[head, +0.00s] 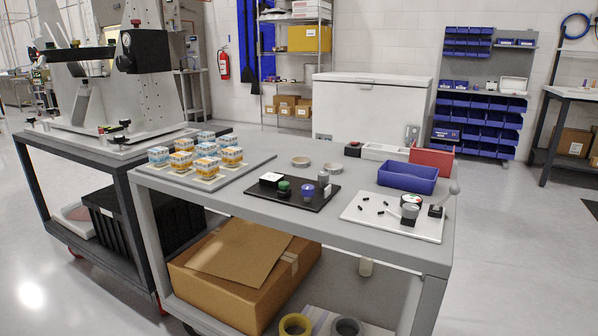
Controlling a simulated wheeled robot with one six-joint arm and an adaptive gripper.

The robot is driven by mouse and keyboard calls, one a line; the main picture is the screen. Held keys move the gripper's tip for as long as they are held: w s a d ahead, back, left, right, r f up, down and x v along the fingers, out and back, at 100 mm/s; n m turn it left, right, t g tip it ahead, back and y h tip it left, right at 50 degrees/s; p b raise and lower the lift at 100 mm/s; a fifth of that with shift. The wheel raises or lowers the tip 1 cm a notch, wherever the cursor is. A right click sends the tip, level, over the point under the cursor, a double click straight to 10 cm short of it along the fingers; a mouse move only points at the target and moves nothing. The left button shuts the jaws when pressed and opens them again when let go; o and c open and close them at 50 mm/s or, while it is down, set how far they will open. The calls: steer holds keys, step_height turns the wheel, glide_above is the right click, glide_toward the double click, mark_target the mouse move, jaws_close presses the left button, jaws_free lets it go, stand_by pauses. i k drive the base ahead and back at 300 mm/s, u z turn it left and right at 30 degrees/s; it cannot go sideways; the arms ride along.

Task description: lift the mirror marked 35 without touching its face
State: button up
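I cannot read a 35 on anything, so I cannot tell which item is the mirror marked 35. Several small black pieces lie on that plate. A black plate (318,203) left of it holds a white-topped black block (271,180), a green-topped piece (284,189), a blue piece (307,190) and a grey cylinder (324,178). My gripper is not in view.
On the grey table (345,254), a tray (260,162) holds several orange-and-blue labelled cubes. A dark cart with a pale machine (115,100) adjoins left. Floor is clear at right.

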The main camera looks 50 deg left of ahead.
mark_target(330, 167)
steer(key=u, duration=1.55)
